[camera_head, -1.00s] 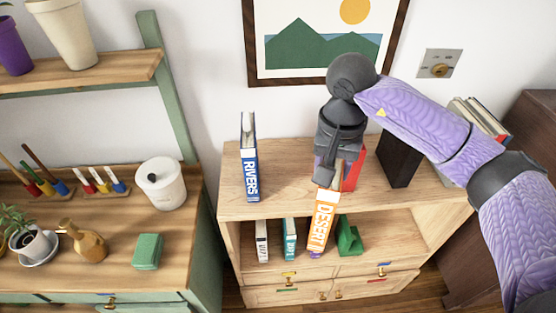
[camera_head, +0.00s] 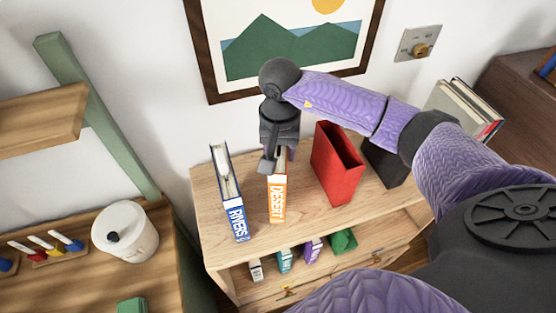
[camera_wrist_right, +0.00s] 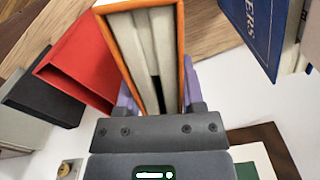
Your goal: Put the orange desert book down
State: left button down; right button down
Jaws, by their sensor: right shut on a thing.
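The orange desert book (camera_head: 278,197) is upright at the wooden shelf's top, its spine facing the front. My right gripper (camera_head: 276,158) is shut on the book from above and behind. The right wrist view shows the orange book (camera_wrist_right: 181,50) between the fingers (camera_wrist_right: 160,98). The blue Rivers book (camera_head: 234,205) stands to its left with a gap between. A red box-like holder (camera_head: 336,165) stands to its right, apart from it. I cannot tell whether the book's lower edge touches the shelf top. My left gripper is not in view.
The shelf top (camera_head: 213,241) has bare wood around the book. A black holder (camera_head: 384,163) and grey books (camera_head: 452,108) stand farther right. Smaller books (camera_head: 285,260) and a green object (camera_head: 343,241) are on the lower shelf. A framed picture (camera_head: 283,45) hangs behind.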

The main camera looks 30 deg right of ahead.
jog(key=shift+f, duration=1.6)
jog(key=shift+c, duration=1)
grip_release()
jog(key=shift+r, duration=0.1)
notch_tip(320, 180, up, 12)
jog(key=shift+r, duration=0.15)
